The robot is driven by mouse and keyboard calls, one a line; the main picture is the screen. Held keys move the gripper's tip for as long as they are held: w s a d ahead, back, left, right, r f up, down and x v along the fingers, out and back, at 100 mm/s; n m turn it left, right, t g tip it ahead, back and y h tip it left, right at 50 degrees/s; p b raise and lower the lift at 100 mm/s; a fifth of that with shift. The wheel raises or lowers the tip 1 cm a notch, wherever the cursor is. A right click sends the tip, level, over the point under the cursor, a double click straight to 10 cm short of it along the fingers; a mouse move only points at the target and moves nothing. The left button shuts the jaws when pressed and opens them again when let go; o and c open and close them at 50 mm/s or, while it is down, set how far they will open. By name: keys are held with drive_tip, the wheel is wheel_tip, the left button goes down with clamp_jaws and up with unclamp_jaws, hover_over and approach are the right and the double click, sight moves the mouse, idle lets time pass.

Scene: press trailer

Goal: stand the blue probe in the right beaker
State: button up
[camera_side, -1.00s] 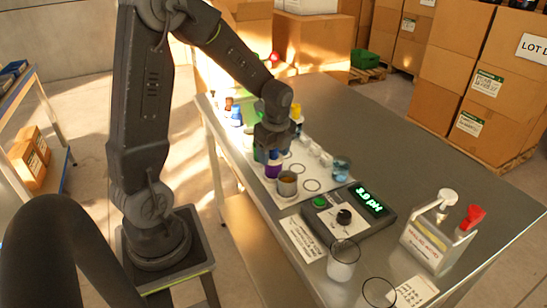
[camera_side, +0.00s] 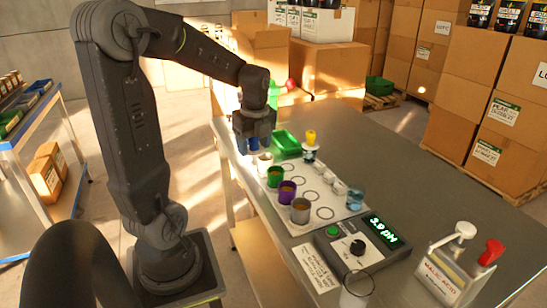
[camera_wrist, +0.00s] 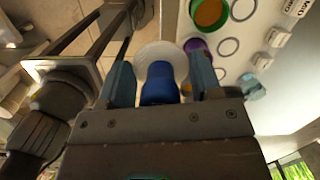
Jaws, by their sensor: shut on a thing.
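My gripper (camera_side: 252,130) hangs at the far left corner of the bench, beside the row of cups. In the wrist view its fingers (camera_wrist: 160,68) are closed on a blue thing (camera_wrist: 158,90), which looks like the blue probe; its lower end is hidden. Blue also shows under the gripper in the side view (camera_side: 252,144). A pale, white-rimmed cup (camera_side: 265,162) stands just below and right of the gripper. The wrist view shows a pale round shape (camera_wrist: 160,58) behind the blue thing. A glass beaker with blue liquid (camera_side: 356,198) stands at the mat's right edge; a clear beaker (camera_side: 357,289) stands in front.
A yellow-topped item (camera_side: 310,141) and green tray (camera_side: 287,144) stand behind. The lit pH meter (camera_side: 350,250) is in front.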

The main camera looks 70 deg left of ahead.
drive_tip(key=shift+s+a+r, duration=0.6)
drive_tip(key=shift+s+a, duration=0.05)
drive_tip(key=shift+s, duration=0.1)
drive_tip(key=shift+w+a+r, duration=0.1)
drive_tip(key=shift+w+r, duration=0.05)
drive_tip(key=shift+w, duration=0.1)
drive_tip(key=w+d+f+m, duration=0.2)
drive_tip(key=w+d, duration=0.6)
drive_tip(key=w, duration=0.4)
drive_tip(key=w+d+f+m, duration=0.25)
drive_tip(key=w+d, duration=0.55)
drive_tip(key=w, duration=0.5)
drive_tip(key=shift+t, duration=0.3)
drive_tip(key=shift+s+f, duration=0.15)
drive_tip(key=shift+f, duration=1.15)
drive_tip(key=shift+s+f, duration=0.15)
drive_tip(key=shift+f, duration=1.15)
drive_tip(key=shift+f, duration=0.55)
drive_tip(key=o, duration=0.6)
drive_tip(key=shift+f, duration=0.1)
drive_tip(key=shift+c, duration=0.2)
drive_tip(key=shift+o, duration=0.9)
